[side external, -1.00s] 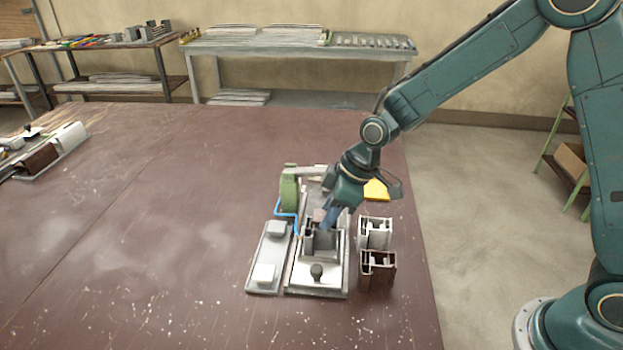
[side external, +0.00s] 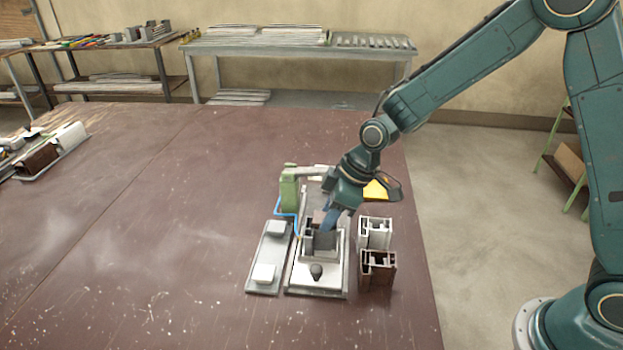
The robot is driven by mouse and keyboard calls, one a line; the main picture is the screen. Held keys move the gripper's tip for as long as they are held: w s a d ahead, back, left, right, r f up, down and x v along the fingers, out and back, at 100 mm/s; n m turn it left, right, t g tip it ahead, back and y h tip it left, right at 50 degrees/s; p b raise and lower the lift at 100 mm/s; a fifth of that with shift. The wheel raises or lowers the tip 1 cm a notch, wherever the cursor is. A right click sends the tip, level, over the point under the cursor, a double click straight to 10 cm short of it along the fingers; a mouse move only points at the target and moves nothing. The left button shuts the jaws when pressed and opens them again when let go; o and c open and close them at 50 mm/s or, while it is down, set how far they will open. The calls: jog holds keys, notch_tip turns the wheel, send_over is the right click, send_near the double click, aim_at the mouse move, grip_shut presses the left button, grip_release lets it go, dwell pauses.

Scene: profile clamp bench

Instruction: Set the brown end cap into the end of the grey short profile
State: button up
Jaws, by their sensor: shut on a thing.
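The grey short profile (side external: 309,237) stands upright in the metal clamp fixture (side external: 318,278) near the table's right side. My gripper (side external: 327,223) is tilted over the top of the profile and shut on the brown end cap (side external: 318,215). Only a small part of the cap shows beside the blue fingers. The cap is at the profile's upper end. The fingers hide the contact, so I cannot tell whether the cap sits in the profile or just above it.
A white profile (side external: 375,232) and a dark brown profile (side external: 377,268) stand close at the right. A plate with two white-topped blocks (side external: 264,273) lies at the left. A green post (side external: 289,190) and a yellow object (side external: 376,190) are behind. The table's left is mostly clear.

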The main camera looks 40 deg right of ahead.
dwell(0.4)
jog(key=o, duration=1.5)
jog(key=shift+r, duration=2.95)
